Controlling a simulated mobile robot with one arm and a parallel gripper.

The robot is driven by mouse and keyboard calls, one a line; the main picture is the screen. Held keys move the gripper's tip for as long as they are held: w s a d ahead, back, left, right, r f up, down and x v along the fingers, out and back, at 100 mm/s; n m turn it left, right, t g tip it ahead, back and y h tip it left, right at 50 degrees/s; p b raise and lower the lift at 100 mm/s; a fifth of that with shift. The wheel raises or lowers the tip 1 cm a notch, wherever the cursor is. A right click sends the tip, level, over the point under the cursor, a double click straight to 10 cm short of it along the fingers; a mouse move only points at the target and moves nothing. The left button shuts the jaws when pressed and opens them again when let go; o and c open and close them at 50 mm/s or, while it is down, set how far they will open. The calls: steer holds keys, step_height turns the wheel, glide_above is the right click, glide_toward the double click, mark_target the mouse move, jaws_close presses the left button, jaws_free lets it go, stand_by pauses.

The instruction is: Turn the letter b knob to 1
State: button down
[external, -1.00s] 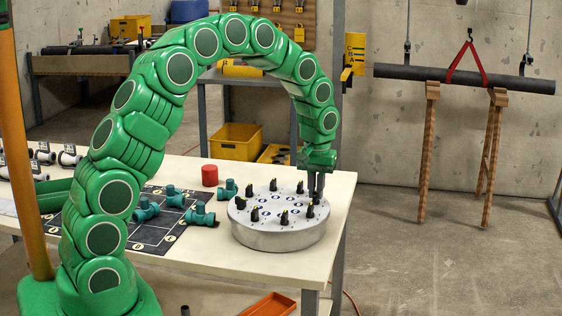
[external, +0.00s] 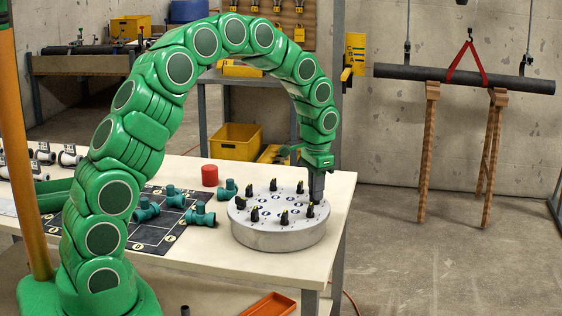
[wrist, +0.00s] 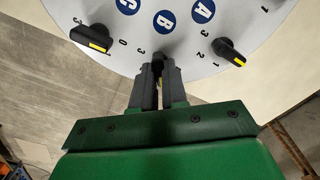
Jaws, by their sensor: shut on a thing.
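A round white dial plate (external: 262,238) with several black knobs stands at the right end of the table. My gripper (external: 316,198) points straight down at the plate's right rim. In the wrist view my gripper (wrist: 159,70) is shut on the letter b knob (wrist: 157,57), just outside the blue B label (wrist: 164,20). The fingers hide most of that knob and its pointer, so its setting cannot be read. Knobs with yellow marks stand on either side, one on the left (wrist: 92,38) and one on the right (wrist: 229,50).
Teal pipe fittings (external: 201,214) lie on a dark gridded mat (external: 125,232) left of the plate. A red cylinder (external: 209,175) stands behind them. White pipe pieces (external: 69,158) lie at the far left. Neighbouring knobs are close to my gripper; the table's right edge is near.

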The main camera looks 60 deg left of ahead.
steer(key=shift+m, duration=0.7)
steer(key=c, duration=1.2)
jaws_free()
steer(key=shift+o, duration=0.2)
steer(key=shift+r, duration=0.1)
step_height(320, 180, up, 8)
steer(key=shift+f, duration=0.15)
